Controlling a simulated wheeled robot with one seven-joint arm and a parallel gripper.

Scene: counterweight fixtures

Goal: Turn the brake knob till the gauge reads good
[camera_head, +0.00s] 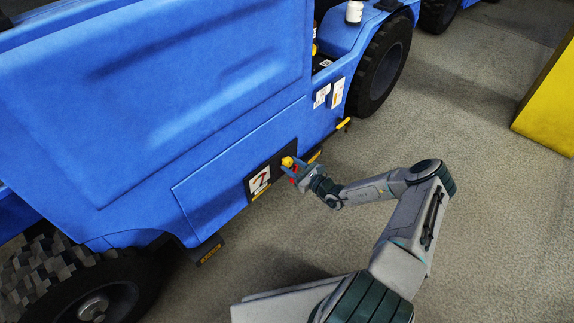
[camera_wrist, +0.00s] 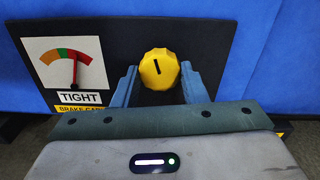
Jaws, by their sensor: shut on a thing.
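The yellow brake knob (camera_wrist: 160,70) has a black mark that stands nearly upright, its top leaning slightly left. My gripper (camera_wrist: 158,79) is shut on the knob, with one blue finger on each side of it. The gauge (camera_wrist: 63,62) is left of the knob on the same dark panel. Its dial has orange, green and red bands. In the head view, the knob (camera_head: 287,162), the gauge (camera_head: 260,180) and my gripper (camera_head: 296,168) are at the vehicle's lower side.
The blue vehicle (camera_head: 160,90) fills the left, with dark wheels (camera_head: 380,65) at either end. Small labels (camera_head: 329,95) and a yellow handle-like piece (camera_head: 343,124) are above right of the panel. A yellow block (camera_head: 550,100) stands at the far right. The grey floor between is clear.

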